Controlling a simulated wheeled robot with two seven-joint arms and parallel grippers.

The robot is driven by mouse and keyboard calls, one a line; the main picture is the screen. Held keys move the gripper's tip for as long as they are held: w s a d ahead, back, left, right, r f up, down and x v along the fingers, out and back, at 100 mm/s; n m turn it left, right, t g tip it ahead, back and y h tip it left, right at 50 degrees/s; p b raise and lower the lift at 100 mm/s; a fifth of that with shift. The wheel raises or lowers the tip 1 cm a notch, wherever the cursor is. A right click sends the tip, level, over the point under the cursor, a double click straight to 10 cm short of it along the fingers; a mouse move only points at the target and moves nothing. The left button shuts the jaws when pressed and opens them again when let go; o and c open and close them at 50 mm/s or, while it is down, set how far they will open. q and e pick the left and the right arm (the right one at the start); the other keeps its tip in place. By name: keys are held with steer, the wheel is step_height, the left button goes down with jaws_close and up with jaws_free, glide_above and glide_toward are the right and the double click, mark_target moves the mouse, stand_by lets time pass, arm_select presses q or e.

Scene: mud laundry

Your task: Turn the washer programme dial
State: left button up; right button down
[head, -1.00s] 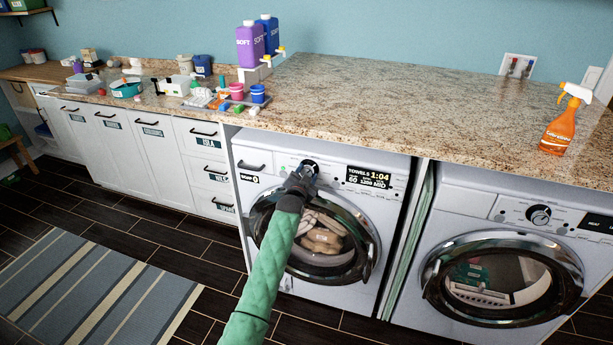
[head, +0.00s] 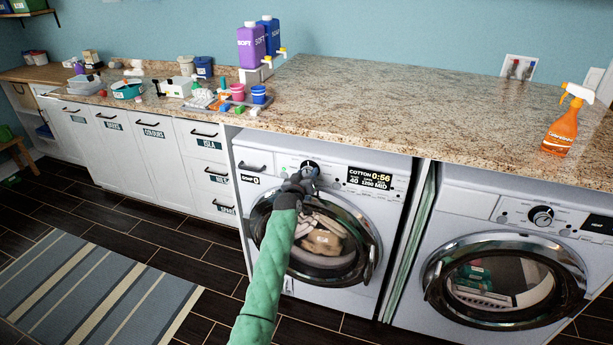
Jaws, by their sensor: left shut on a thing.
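The washer (head: 345,271) is the left of two white front-loaders under the counter, with laundry behind its round door. Its programme dial (head: 309,166) is a dark knob at the middle of the control panel, partly hidden by my gripper. The washer display (head: 370,179) reads COTTON 0:56, with 40 and 1200 MID below. My left gripper (head: 307,175) is shut on the dial, its green-sleeved arm coming up from below. My right gripper is not in view.
The second machine (head: 505,270), with its own dial (head: 541,216), stands to the right. A striped rug (head: 90,290) lies on the floor at left.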

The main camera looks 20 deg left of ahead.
arm_select(q)
steer(key=shift+n, duration=1)
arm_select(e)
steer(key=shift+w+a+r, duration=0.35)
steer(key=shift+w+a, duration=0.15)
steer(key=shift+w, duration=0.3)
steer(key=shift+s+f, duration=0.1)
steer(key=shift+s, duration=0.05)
